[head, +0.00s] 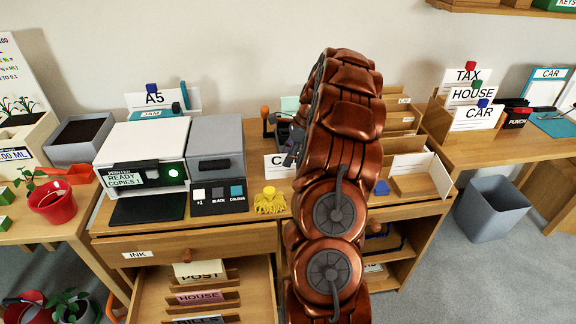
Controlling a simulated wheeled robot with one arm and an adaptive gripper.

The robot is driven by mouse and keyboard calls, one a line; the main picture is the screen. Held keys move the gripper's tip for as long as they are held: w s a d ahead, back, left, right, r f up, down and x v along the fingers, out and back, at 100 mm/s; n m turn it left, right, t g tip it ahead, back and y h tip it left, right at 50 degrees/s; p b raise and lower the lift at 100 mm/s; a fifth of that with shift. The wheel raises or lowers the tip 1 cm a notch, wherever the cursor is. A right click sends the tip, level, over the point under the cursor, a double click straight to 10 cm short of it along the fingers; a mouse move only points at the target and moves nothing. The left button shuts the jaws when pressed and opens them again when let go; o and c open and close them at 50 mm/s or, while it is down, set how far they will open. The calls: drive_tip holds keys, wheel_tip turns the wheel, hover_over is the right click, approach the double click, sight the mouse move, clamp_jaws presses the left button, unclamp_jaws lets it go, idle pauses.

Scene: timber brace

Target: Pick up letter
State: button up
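I cannot pick out a letter for certain. A white paper or card (280,166) marked with a "C" stands on the desk, partly hidden by my arm. A pale, blank piece (413,160) leans in the wooden tray at the desk's right. In the open drawer, a cream "POST" card (198,271) and a pink "HOUSE" card (199,297) stand in wooden slots. My copper arm rises through the middle of the view. A dark part that looks like my gripper (292,153) shows at the arm's left edge, mostly hidden; its fingers are unclear.
A printer (142,148) with a green light and a grey unit (216,145) fill the desk's left. A yellow tasselled item (269,201) lies near the front edge. The open ink drawer (150,293) juts out. A grey bin (492,208) stands on the floor at right.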

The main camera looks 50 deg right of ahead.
drive_tip(key=shift+c, duration=0.2)
clamp_jaws()
idle(0.6)
